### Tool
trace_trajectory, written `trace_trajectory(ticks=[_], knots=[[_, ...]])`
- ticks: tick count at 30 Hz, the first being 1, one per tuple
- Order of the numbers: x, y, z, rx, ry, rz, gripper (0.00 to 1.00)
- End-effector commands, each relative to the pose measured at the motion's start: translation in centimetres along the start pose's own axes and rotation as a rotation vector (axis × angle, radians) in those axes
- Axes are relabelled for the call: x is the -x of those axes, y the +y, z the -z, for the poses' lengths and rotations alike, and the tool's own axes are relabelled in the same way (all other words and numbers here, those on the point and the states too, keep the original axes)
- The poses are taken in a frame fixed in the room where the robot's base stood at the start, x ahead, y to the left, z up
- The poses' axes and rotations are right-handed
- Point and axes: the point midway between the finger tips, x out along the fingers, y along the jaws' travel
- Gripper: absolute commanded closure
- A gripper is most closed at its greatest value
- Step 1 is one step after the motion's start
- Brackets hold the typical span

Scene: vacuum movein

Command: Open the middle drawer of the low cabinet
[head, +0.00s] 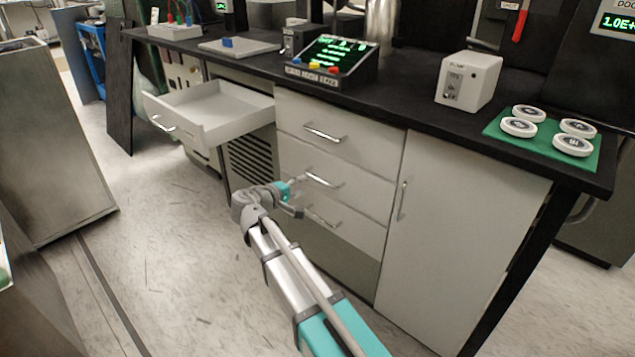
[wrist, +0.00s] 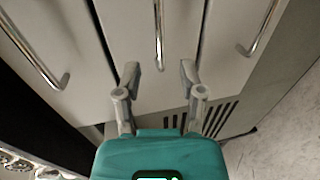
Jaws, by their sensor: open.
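The low cabinet (head: 340,250) has a stack of three grey drawers with bar handles, all closed. The middle drawer (head: 355,200) has a metal handle (head: 323,181); this handle also shows in the wrist view (wrist: 158,32), running up from between my fingers. My gripper (head: 298,195) is open in front of the drawer stack, near the middle handle. In the wrist view my gripper (wrist: 160,82) has its two fingers apart, with the handle's near end just ahead of the gap. No contact with the handle is visible.
The top drawer handle (head: 322,134) and bottom drawer handle (head: 320,217) lie above and below. A white drawer (head: 225,112) at the left stands pulled out. A cabinet door (head: 450,220) is closed at the right. The floor (head: 160,240) to the left is clear.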

Motion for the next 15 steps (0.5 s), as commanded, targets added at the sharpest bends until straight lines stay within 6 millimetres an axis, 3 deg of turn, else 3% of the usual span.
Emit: trace_trajectory(ticks=[9, 15], knots=[[-5.0, -0.1, 0.1, 0.000, -0.001, 0.000, 0.49], [-7.0, -0.1, 0.1, 0.000, 0.000, 0.000, 0.49]])
